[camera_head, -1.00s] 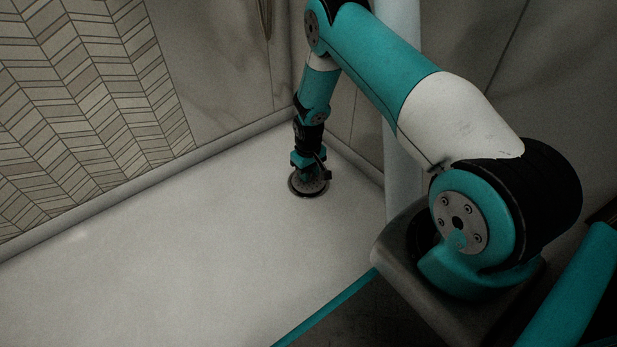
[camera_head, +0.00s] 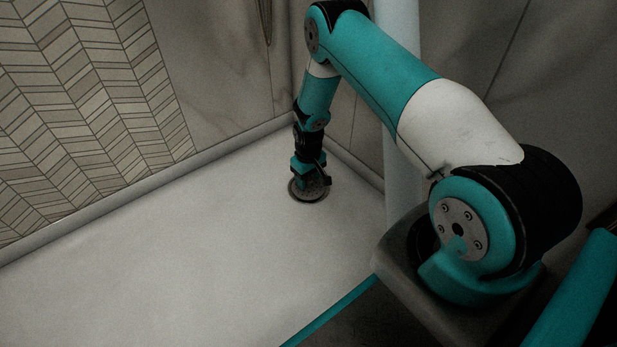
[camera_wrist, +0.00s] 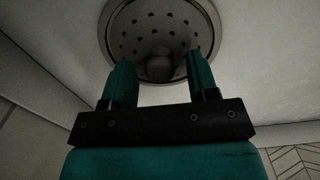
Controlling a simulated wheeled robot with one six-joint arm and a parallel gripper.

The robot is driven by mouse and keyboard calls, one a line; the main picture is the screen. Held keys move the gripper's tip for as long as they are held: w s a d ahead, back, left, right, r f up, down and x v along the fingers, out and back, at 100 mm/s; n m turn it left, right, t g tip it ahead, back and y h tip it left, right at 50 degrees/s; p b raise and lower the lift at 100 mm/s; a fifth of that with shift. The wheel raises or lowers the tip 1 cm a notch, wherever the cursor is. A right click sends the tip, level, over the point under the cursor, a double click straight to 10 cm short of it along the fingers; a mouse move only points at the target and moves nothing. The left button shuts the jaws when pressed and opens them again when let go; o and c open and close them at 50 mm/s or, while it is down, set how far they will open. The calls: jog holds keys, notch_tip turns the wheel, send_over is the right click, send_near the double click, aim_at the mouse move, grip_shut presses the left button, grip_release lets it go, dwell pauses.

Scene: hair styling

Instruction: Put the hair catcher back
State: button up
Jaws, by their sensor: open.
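The hair catcher (camera_wrist: 155,25) is a round grey metal disc with several small holes and a raised knob. In the wrist view it lies within the round metal rim of the drain (camera_wrist: 108,30). My gripper (camera_wrist: 161,60) is open above it, with one teal finger on each side of the knob and a gap to each. In the head view my gripper (camera_head: 308,178) is low over the disc (camera_head: 310,196) at the far corner of the floor and hides part of it. I cannot tell exactly how flush the disc sits.
The pale shower floor (camera_head: 190,260) is clear around the drain. A raised edge (camera_head: 110,200) runs along the herringbone-tiled wall (camera_head: 80,110). A pale vertical post (camera_head: 400,120) stands in the corner on the right, close to my arm.

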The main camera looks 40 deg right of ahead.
notch_tip(320, 180, up, 12)
jog(key=p, duration=0.8)
notch_tip(320, 180, up, 12)
jog(key=n+y, duration=0.1)
send_over(307, 179)
jog(key=a, duration=0.6)
jog(key=s+a+r+n+y, duration=0.1)
jog(key=s+a+r, duration=0.2)
jog(key=a+r, duration=0.35)
jog(key=s+a+r+n, duration=0.1)
jog(key=s+a+r, duration=0.25)
jog(key=r, duration=0.55)
jog(key=s+a+r+n, duration=0.1)
jog(key=s+a+r, duration=0.1)
jog(key=s+r, duration=0.2)
jog(key=s+a+r+n+y, duration=0.1)
jog(key=s+a+r, duration=0.2)
jog(key=s, duration=0.7)
jog(key=s+a+r+n+y, duration=0.1)
jog(key=s+a+r, duration=0.1)
jog(key=s+r, duration=0.3)
jog(key=s, duration=0.3)
jog(key=shift+a+n, duration=0.3)
jog(key=shift+a, duration=0.05)
